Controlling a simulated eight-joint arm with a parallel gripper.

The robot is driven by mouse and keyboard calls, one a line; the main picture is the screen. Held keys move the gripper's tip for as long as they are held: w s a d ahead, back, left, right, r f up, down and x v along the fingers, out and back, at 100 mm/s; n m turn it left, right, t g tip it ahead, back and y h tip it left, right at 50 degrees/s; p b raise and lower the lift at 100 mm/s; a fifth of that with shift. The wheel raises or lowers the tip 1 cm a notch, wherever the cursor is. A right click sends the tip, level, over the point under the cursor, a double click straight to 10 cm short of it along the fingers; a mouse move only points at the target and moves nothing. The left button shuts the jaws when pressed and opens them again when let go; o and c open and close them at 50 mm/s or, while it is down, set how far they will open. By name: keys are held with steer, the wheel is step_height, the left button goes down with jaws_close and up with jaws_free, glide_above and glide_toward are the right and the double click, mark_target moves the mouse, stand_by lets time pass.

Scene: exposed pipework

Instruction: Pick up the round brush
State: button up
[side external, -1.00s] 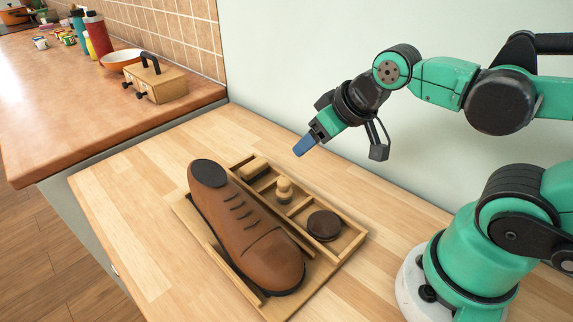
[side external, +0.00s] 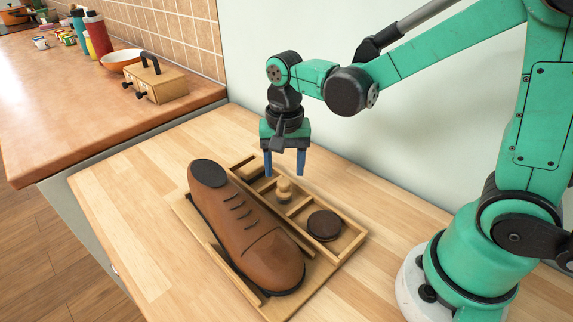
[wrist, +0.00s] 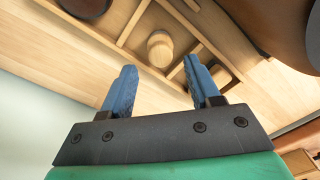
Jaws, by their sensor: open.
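The round brush (side external: 284,190), a small pale wooden piece with a rounded knob, stands upright in the middle compartment of the wooden tray (side external: 352,245). In the wrist view, the round brush (wrist: 160,45) appears just beyond the fingertips, roughly centred between them. My gripper (side external: 284,174) points down above that compartment, its two blue fingers apart and nothing between them. The gripper (wrist: 160,64) also shows open in the wrist view. The fingertips look slightly above the brush; the exact gap is hard to judge.
A brown shoe (side external: 240,225) lies along the tray's left side. A dark round tin (side external: 324,224) sits in the near compartment, and a wooden block-shaped brush (side external: 251,169) in the far one. Low dividers separate the compartments. A wooden box (side external: 160,86) stands on the far counter.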

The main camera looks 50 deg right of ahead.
mark_target(284, 180)
steer(key=shift+f, duration=2.95)
jaws_close()
steer(key=shift+r, duration=0.1)
step_height(284, 180, up, 20)
steer(key=shift+c, duration=1.8)
jaws_free()
jaws_close()
